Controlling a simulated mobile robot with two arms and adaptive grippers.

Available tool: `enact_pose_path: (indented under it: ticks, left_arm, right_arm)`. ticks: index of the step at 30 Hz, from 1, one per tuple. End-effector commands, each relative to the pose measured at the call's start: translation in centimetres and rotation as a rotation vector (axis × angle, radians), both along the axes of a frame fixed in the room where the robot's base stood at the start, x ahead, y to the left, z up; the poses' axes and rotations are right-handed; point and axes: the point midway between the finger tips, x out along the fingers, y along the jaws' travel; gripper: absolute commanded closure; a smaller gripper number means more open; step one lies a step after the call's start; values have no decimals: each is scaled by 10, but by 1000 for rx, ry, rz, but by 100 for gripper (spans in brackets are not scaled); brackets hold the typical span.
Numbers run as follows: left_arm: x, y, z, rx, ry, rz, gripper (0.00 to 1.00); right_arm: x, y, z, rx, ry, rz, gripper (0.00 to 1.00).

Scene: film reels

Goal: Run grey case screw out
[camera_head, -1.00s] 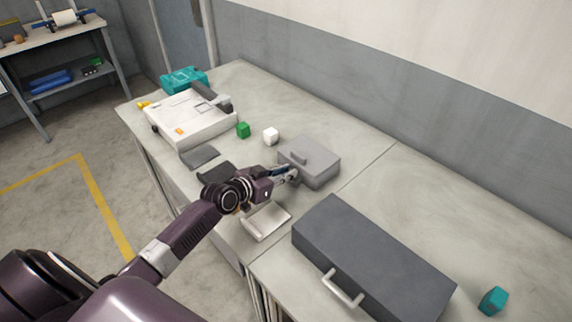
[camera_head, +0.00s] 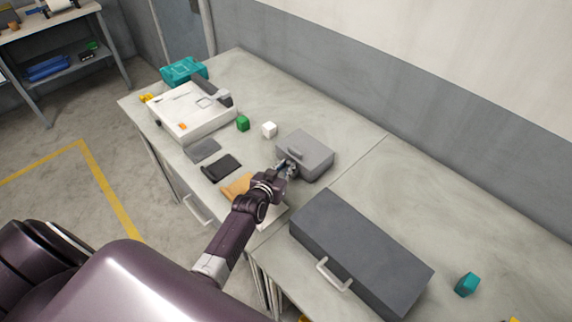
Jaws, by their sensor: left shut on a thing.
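The small grey case (camera_head: 311,152) with a handle on its lid stands on the workbench, in the middle of the view. My left gripper (camera_head: 284,168) is at the case's near left side, its fingertips against that face. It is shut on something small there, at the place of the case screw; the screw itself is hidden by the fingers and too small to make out. My right gripper is not in view.
A large dark grey case (camera_head: 360,250) lies to the right on the workbench (camera_head: 450,190). A white cube (camera_head: 269,130), a green block (camera_head: 242,123), a black pouch (camera_head: 222,166) and a tan pouch (camera_head: 236,187) are close by. A white machine (camera_head: 195,112) stands farther left.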

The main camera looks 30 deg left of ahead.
Motion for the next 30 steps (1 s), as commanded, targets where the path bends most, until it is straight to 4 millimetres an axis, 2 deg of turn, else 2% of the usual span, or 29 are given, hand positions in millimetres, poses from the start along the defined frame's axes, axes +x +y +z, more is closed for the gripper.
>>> enact_pose_path:
  ticks: [5,6,10,22,30]
  left_arm:
    - [1,3,3,1,-7,3,100]
    - [1,3,3,1,-7,3,81]
    - [1,2,2,0,-5,2,68]
    - [-4,-1,2,-1,-1,-1,68]
    - [-33,-1,13,-2,-1,1,68]
  right_arm:
    - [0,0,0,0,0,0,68]
    - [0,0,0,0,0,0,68]
    - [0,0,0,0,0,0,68]
    - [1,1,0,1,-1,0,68]
    - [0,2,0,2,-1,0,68]
